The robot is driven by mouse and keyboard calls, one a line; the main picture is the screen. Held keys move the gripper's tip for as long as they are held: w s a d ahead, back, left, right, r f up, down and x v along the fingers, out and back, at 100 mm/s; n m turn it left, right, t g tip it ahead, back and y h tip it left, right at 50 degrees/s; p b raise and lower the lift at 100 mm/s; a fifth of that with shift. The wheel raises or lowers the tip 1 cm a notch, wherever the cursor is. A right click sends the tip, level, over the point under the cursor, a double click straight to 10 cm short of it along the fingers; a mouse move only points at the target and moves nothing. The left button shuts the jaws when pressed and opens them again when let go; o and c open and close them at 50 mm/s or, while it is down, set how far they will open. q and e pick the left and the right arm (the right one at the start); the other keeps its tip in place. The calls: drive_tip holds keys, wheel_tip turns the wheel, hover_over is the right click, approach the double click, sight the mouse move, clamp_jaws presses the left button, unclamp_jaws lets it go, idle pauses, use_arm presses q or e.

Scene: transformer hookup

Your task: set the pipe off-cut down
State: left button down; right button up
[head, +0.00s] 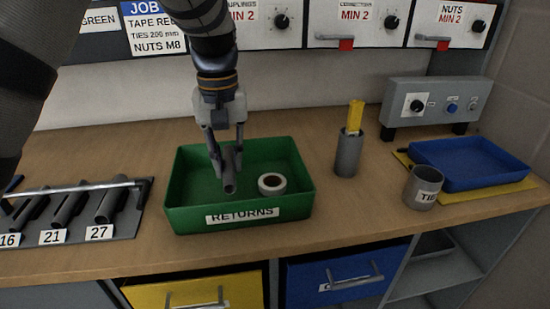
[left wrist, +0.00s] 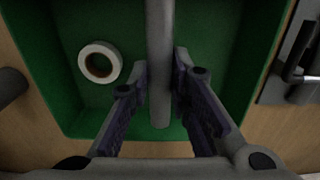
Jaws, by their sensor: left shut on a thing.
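The pipe off-cut (head: 229,176) is a short grey tube. My left gripper (head: 225,153) is shut on it, above the green tray marked RETURNS (head: 187,216). In the left wrist view the off-cut (left wrist: 160,70) runs between the fingers (left wrist: 160,95), with the green tray floor (left wrist: 215,60) behind it. I cannot tell whether the off-cut touches the tray floor. A roll of tape (head: 272,183) lies in the tray, to the right of the off-cut and apart from it; it also shows in the left wrist view (left wrist: 100,62). My right gripper is not in view.
A rack with grey tubes (head: 108,205) stands left of the tray. To the right are a grey cup with a yellow thing (head: 348,155), a cup marked TIE (head: 421,188) and a blue tray (head: 470,180). A grey control box (head: 435,103) stands behind. Drawers are below the bench.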

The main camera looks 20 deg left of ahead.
sight(241, 192)
use_arm(q)
drive_tip(key=w+f, duration=0.1)
drive_tip(key=f, duration=0.1)
drive_tip(key=w+f, duration=0.1)
drive_tip(key=f, duration=0.3)
drive_tip(key=shift+w+d+f+b, duration=0.15)
drive_tip(key=shift+w+d+b, duration=0.05)
drive_tip(key=shift+w+b, duration=0.2)
drive_tip(key=shift+f, duration=0.4)
drive_tip(key=shift+r, duration=0.1)
drive_tip(key=c, duration=1.5)
unclamp_jaws()
drive_tip(key=shift+f, duration=0.2)
wheel_tip(241, 192, up, 12)
drive_tip(key=shift+r, duration=0.2)
